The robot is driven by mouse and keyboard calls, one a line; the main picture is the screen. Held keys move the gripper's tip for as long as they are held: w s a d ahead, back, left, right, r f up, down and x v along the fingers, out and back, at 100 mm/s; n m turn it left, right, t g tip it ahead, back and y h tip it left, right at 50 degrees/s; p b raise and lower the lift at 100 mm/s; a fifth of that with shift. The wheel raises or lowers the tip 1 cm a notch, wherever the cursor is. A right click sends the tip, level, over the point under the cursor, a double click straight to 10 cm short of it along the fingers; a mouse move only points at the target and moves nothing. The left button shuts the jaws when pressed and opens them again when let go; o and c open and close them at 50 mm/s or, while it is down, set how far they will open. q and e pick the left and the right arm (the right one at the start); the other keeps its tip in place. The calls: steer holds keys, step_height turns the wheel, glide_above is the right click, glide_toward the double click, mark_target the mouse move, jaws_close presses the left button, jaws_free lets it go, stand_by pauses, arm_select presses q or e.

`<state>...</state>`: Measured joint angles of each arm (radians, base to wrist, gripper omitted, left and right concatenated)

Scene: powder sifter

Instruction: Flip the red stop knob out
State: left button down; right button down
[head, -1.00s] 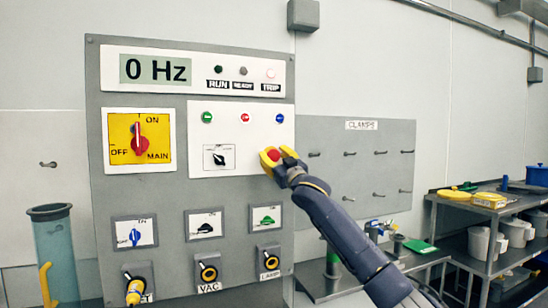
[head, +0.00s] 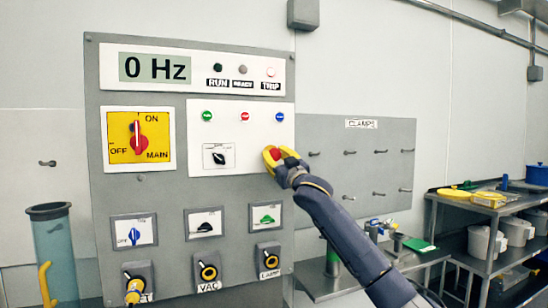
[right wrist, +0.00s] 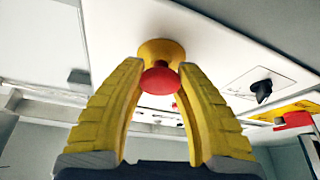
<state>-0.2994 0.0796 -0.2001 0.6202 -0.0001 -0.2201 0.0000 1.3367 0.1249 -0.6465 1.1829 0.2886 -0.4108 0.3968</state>
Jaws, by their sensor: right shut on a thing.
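The red stop knob (head: 275,154) sits at the lower right corner of the white control plate. In the right wrist view the red knob (right wrist: 160,78) shows in front of a round yellow collar (right wrist: 160,52). My right gripper (head: 273,156) has its yellow fingers on either side of the knob. In the right wrist view my right gripper (right wrist: 160,70) is shut on it, with the fingertips against the knob and collar. My left gripper is not in view.
The grey panel (head: 170,195) carries a yellow main switch (head: 138,137), a black selector (head: 219,158), and several buttons and lower switches. A clamps board (head: 360,175) hangs to the right. A shelf (head: 480,208) with containers stands at the far right.

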steer(key=shift+s+r, duration=0.1)
steer(key=shift+r, duration=0.1)
steer(key=c, duration=1.3)
jaws_free()
steer(key=shift+s, duration=0.1)
steer(key=shift+o, duration=1.2)
steer(key=shift+s+d+r, duration=0.1)
steer(key=shift+s, duration=0.05)
steer(key=shift+o, duration=1.3)
steer(key=shift+w, duration=0.2)
steer(key=shift+f, duration=0.2)
steer(key=v, duration=1.2)
steer(key=shift+s, duration=0.1)
